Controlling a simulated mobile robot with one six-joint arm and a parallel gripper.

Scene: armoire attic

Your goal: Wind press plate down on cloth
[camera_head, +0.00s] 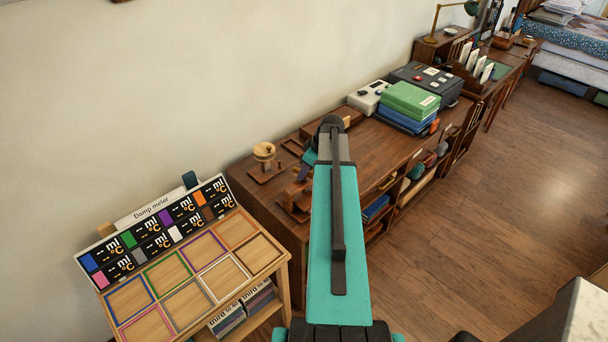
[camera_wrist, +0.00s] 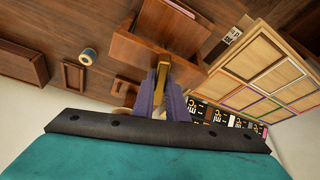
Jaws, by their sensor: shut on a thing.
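My gripper (camera_wrist: 162,88) shows in the wrist view with its purple fingers closed on a narrow brass-coloured piece (camera_wrist: 163,68). This piece stands against a brown wooden structure (camera_wrist: 150,52), which may be the press; I cannot make out its whole shape. In the head view, my teal arm reaches over the desk and hides most of the gripper and what it holds. Wooden parts (camera_head: 293,200) show on the desk just left of the arm. I cannot tell the press plate or the cloth apart in either view.
A Damp meter board (camera_head: 150,225) with a tray of coloured frames (camera_head: 190,280) stands at the left. Green and blue books (camera_head: 410,100) and a dark case (camera_head: 432,80) sit farther along.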

